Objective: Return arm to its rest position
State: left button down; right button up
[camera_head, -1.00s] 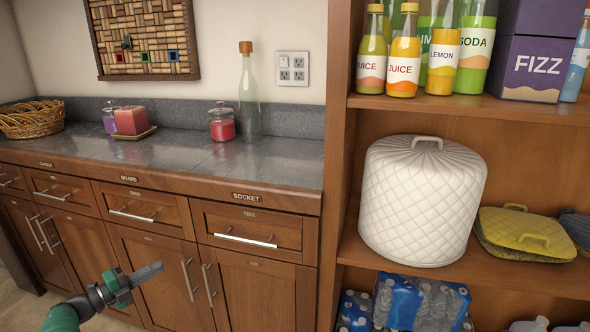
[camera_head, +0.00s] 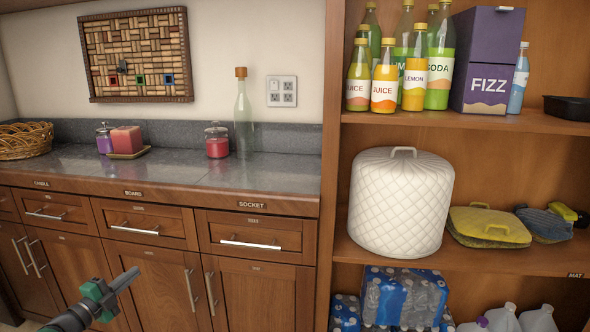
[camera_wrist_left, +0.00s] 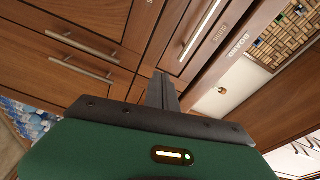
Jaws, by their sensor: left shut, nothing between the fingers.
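My left gripper (camera_head: 124,281) is low at the left in the head view, in front of the wooden cabinet doors (camera_head: 159,287). Its fingers are shut together with nothing between them. In the left wrist view the closed fingers (camera_wrist_left: 161,92) point at the drawers and doors, apart from them. My right gripper is in neither view.
The stone counter (camera_head: 190,174) holds a basket, jars, a red candle and a glass bottle (camera_head: 244,122). The shelf unit at right carries juice and soda bottles, a purple FIZZ box (camera_head: 487,75), a white quilted cover (camera_head: 400,205) and bottled water packs (camera_head: 402,298).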

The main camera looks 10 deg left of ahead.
pick_arm(q)
jog(key=w+d+r+n+g+y, duration=0.1)
jog(key=w+d+r+n+y, duration=0.15)
jog(key=d+n+y, duration=0.35)
jog(key=s+d+f+n+g, duration=0.35)
jog(key=d+n, duration=0.25)
jog(key=d, duration=0.3)
jog(key=s+d+f+n+g+h, duration=0.1)
jog(key=s+d+f+n+g, duration=0.2)
jog(key=s+d, duration=0.55)
jog(key=s+d+f+n+g, duration=0.1)
jog(key=s+d+f+g, duration=0.4)
jog(key=s, duration=0.7)
jog(key=s+d+f+n+g+h, duration=0.15)
jog(key=s+d+f, duration=0.25)
jog(key=s+d, duration=0.5)
notch_tip(320, 180, up, 34)
jog(key=s+g+p, duration=0.1)
jog(key=s+p, duration=0.1)
jog(key=p, duration=3.2)
jog(key=shift+s+a, duration=0.2)
jog(key=shift+a, duration=0.25)
jog(key=shift+r+n, duration=0.1)
jog(key=shift+n, duration=0.15)
